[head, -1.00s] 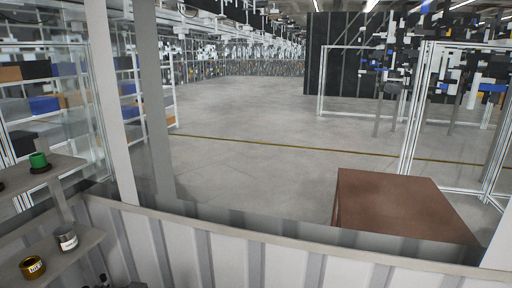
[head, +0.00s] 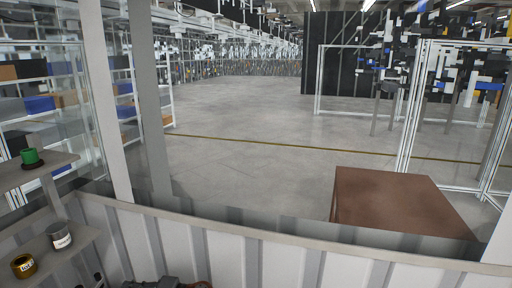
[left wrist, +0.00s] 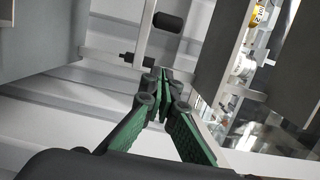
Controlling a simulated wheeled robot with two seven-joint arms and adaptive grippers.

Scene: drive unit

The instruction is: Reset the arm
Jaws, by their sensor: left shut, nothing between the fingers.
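My left gripper (left wrist: 165,80) shows in the left wrist view with its green-padded fingers together and nothing between them. It is in the open, apart from the shelf and its cans. In the head view, only dark parts that look like my left arm (head: 165,283) show at the bottom edge; the fingers cannot be made out there. My right gripper is in neither view.
At the left, shelves (head: 88,236) hold a green item (head: 30,156), a silver can (head: 60,236) and a gold can (head: 24,266). A ribbed wall (head: 230,254) crosses the front. A brown box-like block (head: 395,200) stands beyond it; open floor (head: 270,115) lies behind.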

